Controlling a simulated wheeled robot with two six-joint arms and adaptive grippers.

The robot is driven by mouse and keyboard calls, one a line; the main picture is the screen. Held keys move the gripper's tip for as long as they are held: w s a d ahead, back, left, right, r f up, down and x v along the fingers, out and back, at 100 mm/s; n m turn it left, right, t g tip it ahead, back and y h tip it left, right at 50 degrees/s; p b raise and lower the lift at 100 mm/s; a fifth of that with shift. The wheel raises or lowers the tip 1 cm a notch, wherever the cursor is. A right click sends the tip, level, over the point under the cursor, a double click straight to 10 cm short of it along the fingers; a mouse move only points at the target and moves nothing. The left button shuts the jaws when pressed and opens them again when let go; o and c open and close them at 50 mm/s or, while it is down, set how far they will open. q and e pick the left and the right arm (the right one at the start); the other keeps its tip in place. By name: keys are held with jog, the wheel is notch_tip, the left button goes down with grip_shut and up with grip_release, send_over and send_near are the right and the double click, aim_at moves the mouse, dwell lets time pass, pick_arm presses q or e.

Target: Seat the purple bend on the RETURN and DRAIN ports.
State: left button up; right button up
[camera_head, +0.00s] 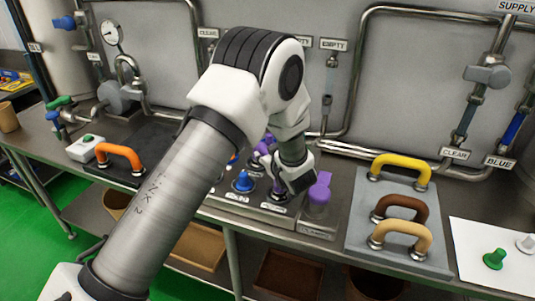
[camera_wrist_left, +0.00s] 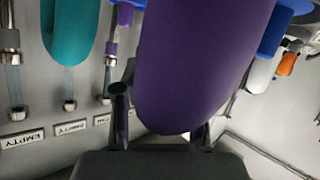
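The purple bend (camera_wrist_left: 200,65) fills the middle of the left wrist view, very close to the camera. My left gripper (camera_wrist_left: 162,118) has a dark finger at each side of it and looks shut on it; the bend hides the fingertips. In the head view my left gripper (camera_head: 296,178) is low over the grey port block (camera_head: 262,213). Some purple (camera_head: 265,146) shows just behind it. The RETURN and DRAIN ports are hidden or too small to identify, so I cannot tell whether the bend touches them. My right gripper is not in view.
A blue plug (camera_head: 243,181) stands on the block, left of the gripper. A purple-topped piece (camera_head: 320,187) stands close on its right. A grey plate (camera_head: 364,240) at right holds yellow, brown and tan bends. An orange bend (camera_head: 121,155) is at left. Pipes line the back wall.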

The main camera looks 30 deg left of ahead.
pick_arm(q)
jog(key=shift+o, duration=0.5)
jog(key=shift+s, duration=0.1)
jog(key=v, duration=0.7)
jog(key=shift+s+d+r, duration=0.15)
jog(key=shift+d, duration=0.15)
jog(key=shift+a, duration=0.15)
jog(key=shift+f, duration=0.2)
